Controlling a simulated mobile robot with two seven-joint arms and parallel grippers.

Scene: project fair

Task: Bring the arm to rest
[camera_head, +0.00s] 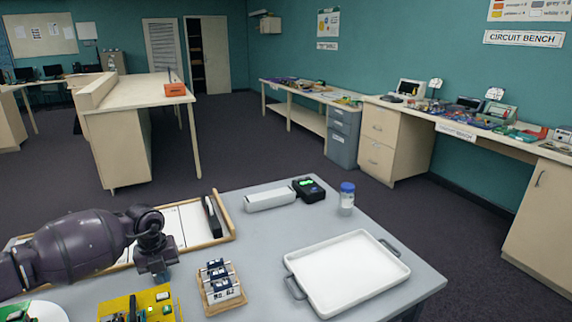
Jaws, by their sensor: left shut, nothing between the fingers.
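My left arm comes in from the left over the grey table (400,303). Its gripper (160,276) points down over the front part of a wooden-rimmed board (232,228). The fingers are small in the view, shut and empty. My right gripper does not show.
A white tray with grey handles (345,270) lies at the right. A blue-capped jar (347,199), a black device with green lights (309,189) and a white box (270,198) stand at the back. A yellow board (115,307) lies at the front left.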

